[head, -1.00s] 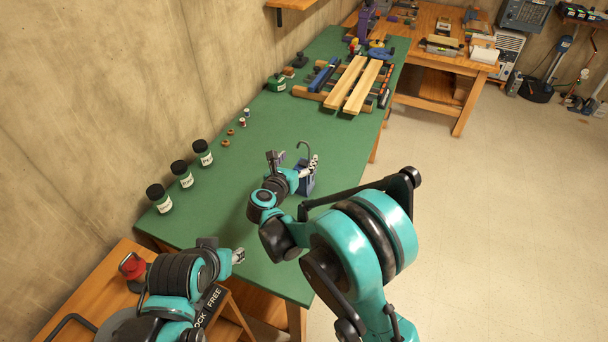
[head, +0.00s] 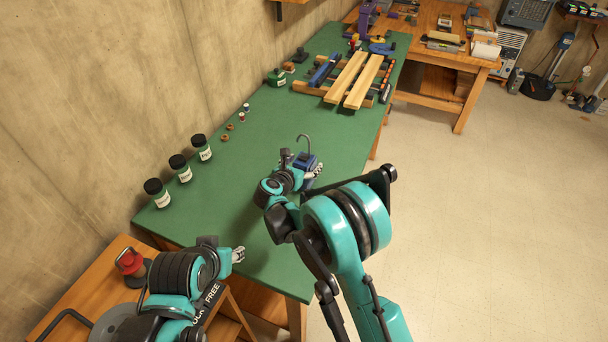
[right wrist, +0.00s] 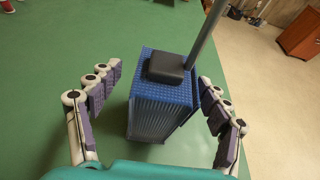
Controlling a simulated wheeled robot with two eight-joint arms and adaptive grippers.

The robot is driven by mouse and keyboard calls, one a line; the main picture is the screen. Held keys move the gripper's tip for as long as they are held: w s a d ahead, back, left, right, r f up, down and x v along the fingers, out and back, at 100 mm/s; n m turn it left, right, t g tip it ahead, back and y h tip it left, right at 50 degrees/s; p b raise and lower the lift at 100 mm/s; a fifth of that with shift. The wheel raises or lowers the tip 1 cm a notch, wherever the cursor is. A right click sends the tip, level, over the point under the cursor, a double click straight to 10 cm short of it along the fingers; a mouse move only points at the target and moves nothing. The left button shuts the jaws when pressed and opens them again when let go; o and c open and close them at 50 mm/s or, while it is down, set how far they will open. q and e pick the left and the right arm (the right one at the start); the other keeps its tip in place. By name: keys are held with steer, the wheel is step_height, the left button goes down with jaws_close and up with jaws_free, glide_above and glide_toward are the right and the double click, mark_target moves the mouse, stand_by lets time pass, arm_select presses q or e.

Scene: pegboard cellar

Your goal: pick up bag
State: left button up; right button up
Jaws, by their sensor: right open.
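The only thing at my right gripper is a blue, ribbed, box-like object (head: 306,161), perhaps the bag. A grey hooked rod rises from it. In the right wrist view this blue object (right wrist: 160,98) stands upright on the green top, with a dark block and the rod's foot on top. My right gripper (head: 301,167) is open around it. In the wrist view its fingers (right wrist: 160,82) stand on either side, with a gap at the left and a narrower one at the right. My left gripper (head: 238,255) is at the bench's near edge; its opening is unclear.
The green bench (head: 235,195) is clear around the object. Three dark-lidded jars (head: 179,168) stand along the wall side. Wooden boards (head: 355,80) and clamps lie at the far end. A wooden cart (head: 75,300) stands at the lower left.

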steer(key=c, duration=1.4)
steer(key=shift+r, duration=0.1)
